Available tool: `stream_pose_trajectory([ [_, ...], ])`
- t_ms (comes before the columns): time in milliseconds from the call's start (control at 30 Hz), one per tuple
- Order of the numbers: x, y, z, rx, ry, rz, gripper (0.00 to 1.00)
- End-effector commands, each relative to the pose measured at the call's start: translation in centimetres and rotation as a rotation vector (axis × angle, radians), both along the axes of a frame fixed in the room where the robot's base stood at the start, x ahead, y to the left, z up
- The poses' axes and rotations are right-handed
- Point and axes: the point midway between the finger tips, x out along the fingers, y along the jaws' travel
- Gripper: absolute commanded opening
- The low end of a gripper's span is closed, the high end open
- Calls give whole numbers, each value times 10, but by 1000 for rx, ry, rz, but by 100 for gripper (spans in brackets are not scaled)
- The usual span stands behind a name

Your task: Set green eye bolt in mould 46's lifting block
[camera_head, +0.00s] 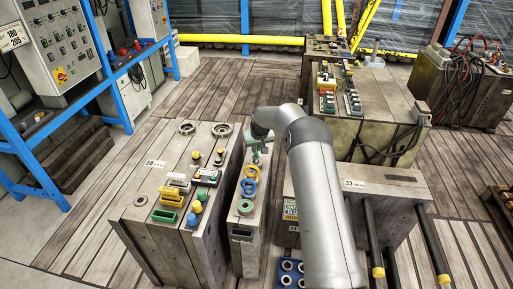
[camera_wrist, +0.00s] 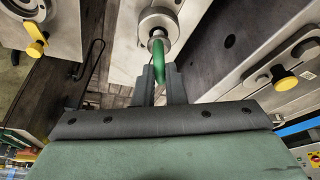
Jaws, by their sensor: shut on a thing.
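In the wrist view my gripper (camera_wrist: 160,78) is shut on the green eye bolt (camera_wrist: 158,60), with a finger on each side of its ring. The bolt's far end meets or lies in front of a round metal collar (camera_wrist: 158,24) on a grey block; I cannot tell whether it is seated. In the head view my gripper (camera_head: 257,155) is over the far end of a narrow upright mould (camera_head: 243,238). No number 46 is legible.
A wide mould (camera_head: 150,215) with coloured pieces on top stands close on the left. A block labelled 33 (camera_head: 385,183), with dark rods, is on the right. A loaded bench (camera_head: 365,135) stands behind. Wooden floor (camera_head: 225,85) is clear at the back left.

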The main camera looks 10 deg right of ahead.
Motion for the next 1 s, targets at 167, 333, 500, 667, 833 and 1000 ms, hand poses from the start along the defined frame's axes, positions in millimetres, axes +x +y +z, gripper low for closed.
stream_pose_trajectory([
  [167,0,0,1,0,-1,0,0],
  [333,0,0,1,0,-1,0,0],
  [500,0,0,-1,0,-1,0,0],
  [667,0,0,-3,0,-1,0,0],
  [833,0,0,-6,0,-1,0,0],
  [1000,0,0,-9,0,-1,0,0],
])
